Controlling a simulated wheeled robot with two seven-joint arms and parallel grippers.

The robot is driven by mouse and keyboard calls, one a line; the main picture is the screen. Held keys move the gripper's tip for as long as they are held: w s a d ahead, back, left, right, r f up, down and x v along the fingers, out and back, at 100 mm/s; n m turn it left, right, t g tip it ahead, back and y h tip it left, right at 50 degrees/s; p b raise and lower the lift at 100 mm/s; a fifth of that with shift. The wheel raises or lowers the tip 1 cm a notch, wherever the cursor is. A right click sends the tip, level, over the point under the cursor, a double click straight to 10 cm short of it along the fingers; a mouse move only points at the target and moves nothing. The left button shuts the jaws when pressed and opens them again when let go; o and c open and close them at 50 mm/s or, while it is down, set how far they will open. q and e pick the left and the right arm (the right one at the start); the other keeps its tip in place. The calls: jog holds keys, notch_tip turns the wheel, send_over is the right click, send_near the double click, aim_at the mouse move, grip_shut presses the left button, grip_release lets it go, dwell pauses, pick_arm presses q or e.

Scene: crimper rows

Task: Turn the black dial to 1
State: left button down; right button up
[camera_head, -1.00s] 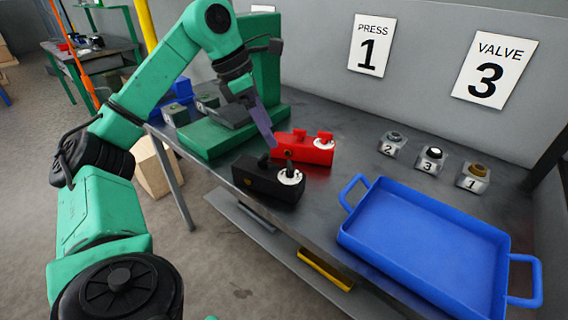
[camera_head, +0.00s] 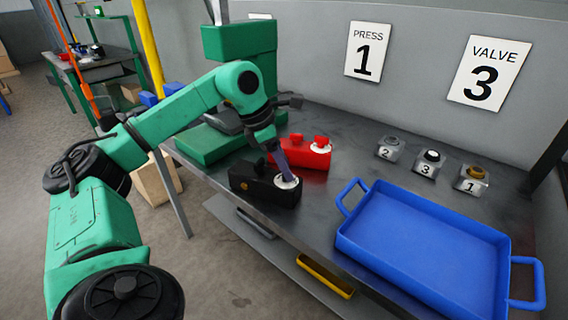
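A black box (camera_head: 256,189) stands near the front left edge of the bench, with a white dial plate (camera_head: 289,183) on its right end. Its black dial is mostly hidden by my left gripper. My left gripper (camera_head: 285,174) points down at that plate, its purple-grey fingers at or just above it. I cannot tell whether they touch or grip the dial. A red box (camera_head: 308,156) with a similar white plate (camera_head: 320,147) stands just behind. Two wall signs read PRESS 1 (camera_head: 366,52) and VALVE 3 (camera_head: 488,73). My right gripper is not in view.
A blue tray (camera_head: 352,248) fills the bench's right front. Three small numbered blocks, 2 (camera_head: 388,151), 3 (camera_head: 427,166) and 1 (camera_head: 469,183), stand behind it. A green press (camera_head: 240,42) stands at the back left. The bench middle is clear.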

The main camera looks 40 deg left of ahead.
pick_arm(q)
jog(key=shift+n, duration=0.3)
jog(key=shift+n+y, duration=0.3)
jog(key=shift+n, duration=0.3)
jog(key=shift+d+n+t+y, duration=0.1)
jog(key=shift+n+t+y, duration=0.3)
jog(key=shift+n, duration=0.7)
jog(key=n+y+p, duration=0.1)
jog(key=n, duration=0.2)
jog(key=shift+r, duration=0.1)
jog(key=shift+d+n+y, duration=0.1)
jog(key=shift+n+y, duration=0.3)
jog(key=shift+n, duration=0.5)
jog(key=shift+p, duration=0.3)
jog(key=shift+c, duration=1.2)
grip_release()
